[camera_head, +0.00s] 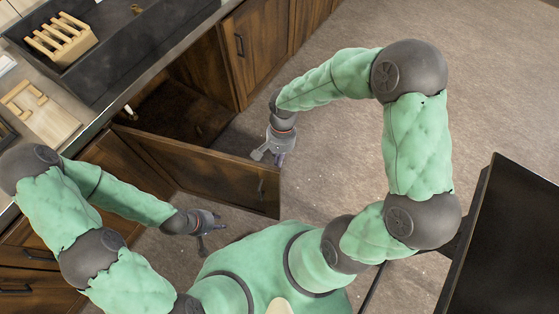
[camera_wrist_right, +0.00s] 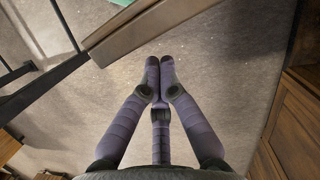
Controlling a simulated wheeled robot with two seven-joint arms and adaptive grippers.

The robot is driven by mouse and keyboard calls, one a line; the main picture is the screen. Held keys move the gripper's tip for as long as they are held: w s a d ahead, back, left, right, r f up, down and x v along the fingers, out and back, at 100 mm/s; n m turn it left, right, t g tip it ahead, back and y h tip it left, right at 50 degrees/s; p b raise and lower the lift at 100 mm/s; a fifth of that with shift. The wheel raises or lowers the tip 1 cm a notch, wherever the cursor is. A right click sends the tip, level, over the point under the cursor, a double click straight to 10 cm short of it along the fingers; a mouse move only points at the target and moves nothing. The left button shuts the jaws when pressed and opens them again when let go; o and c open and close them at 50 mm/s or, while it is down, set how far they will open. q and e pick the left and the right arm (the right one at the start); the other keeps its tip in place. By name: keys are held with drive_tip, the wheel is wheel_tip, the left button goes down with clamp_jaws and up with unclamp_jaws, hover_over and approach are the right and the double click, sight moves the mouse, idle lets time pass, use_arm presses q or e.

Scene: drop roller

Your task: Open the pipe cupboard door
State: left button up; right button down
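The brown wooden cupboard door (camera_head: 215,176) stands swung out from the counter, with the dark cupboard interior (camera_head: 175,110) visible behind it. Its small handle (camera_head: 261,187) is near the free edge. My right gripper (camera_head: 273,156) is past that free edge, on the interior side, near the door's top corner; touching cannot be told. In the right wrist view, my right gripper's fingertips (camera_wrist_right: 160,66) meet with nothing between them, and a brown panel edge (camera_wrist_right: 150,28), apparently the door's, lies ahead. My left gripper (camera_head: 213,238) is on the door's outer side, empty, its finger opening unclear.
The counter holds a black sink (camera_head: 125,50), a wooden rack (camera_head: 60,40) and a cutting board (camera_head: 40,112). Closed cupboards (camera_head: 262,45) continue beyond the opening. A black panel (camera_head: 505,245) stands at the right. The floor (camera_head: 330,150) beyond the door is clear.

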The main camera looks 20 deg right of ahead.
drive_tip(key=shift+d, duration=0.1)
idle(0.3)
drive_tip(key=v, duration=1.2)
